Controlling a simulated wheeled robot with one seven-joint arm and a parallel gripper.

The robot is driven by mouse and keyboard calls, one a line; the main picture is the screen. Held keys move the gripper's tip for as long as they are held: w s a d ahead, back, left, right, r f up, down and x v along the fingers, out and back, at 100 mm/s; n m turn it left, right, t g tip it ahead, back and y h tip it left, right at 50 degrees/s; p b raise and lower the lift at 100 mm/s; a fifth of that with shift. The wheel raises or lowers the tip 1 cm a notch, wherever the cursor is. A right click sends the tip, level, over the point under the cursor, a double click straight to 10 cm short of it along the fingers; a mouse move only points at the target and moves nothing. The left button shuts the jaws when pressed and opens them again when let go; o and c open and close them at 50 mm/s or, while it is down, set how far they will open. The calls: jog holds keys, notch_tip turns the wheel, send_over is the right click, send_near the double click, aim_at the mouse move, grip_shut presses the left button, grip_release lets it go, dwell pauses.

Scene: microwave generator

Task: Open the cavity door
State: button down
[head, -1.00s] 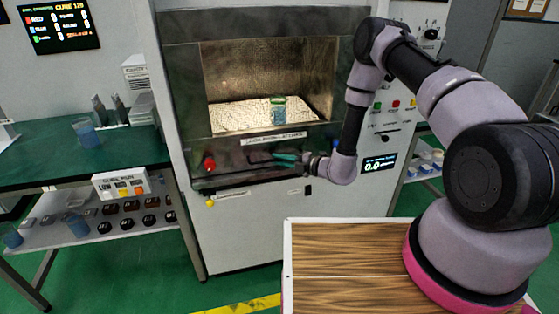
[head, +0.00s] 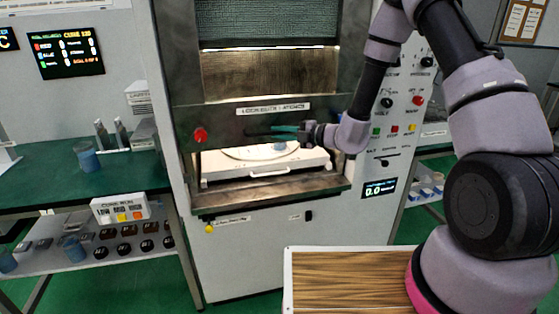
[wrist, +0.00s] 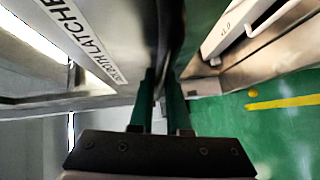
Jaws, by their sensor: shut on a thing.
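The cavity door (head: 230,124) is a dark sliding panel with a mesh window and a white label strip (head: 273,109). It stands partly raised, with an open gap below its lower edge. My gripper (head: 275,129) is at the front of the door's lower frame. Its green fingers are shut on the door handle (head: 256,134), a dark bar mostly hidden by them. In the wrist view the fingers (wrist: 162,90) are close together beside the labelled door panel (wrist: 85,40). Through the gap a white tray (head: 222,172) with a round plate shows in the lit cavity.
A red knob (head: 200,135) sits on the door's left. A control panel (head: 400,110) with buttons is right of the opening. A green bench (head: 40,180) with beakers stands left. A wood-topped surface (head: 345,280) is in front. Green floor lies between.

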aim_at(280, 67)
notch_tip(280, 67, up, 20)
jog(key=shift+r, duration=0.15)
jog(key=c, duration=0.9)
grip_release()
jog(key=v, duration=1)
jog(key=shift+s+d, duration=0.2)
jog(key=shift+d, duration=0.2)
